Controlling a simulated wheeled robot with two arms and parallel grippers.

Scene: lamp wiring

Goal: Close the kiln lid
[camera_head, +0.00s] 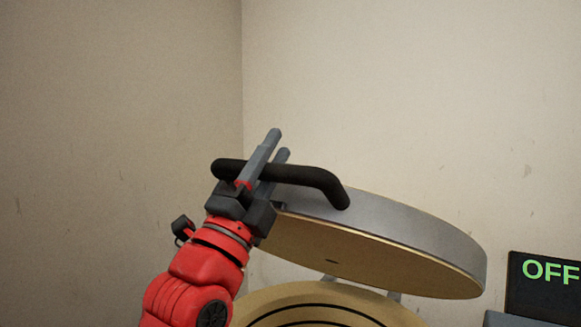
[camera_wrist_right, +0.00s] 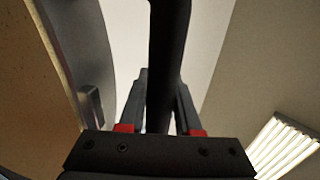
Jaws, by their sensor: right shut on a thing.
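The round kiln lid (camera_head: 415,239) is raised and tilted above the kiln body (camera_head: 300,298), with a wide gap at the front. A black bar handle (camera_head: 315,178) is fixed to the lid's rim. My red right arm reaches up to it, and my right gripper (camera_head: 270,152) is shut on the handle, with its grey fingers on either side of the bar. In the right wrist view the handle (camera_wrist_right: 168,60) runs between the fingers of the gripper (camera_wrist_right: 160,100). The lid's pale underside shows at the left there (camera_wrist_right: 40,80). My left gripper is not in view.
A dark display (camera_head: 545,275) reading OFF in green stands to the right of the kiln. Bare beige walls meet in a corner behind. The space above the lid looks clear. A ceiling light (camera_wrist_right: 285,145) shows in the wrist view.

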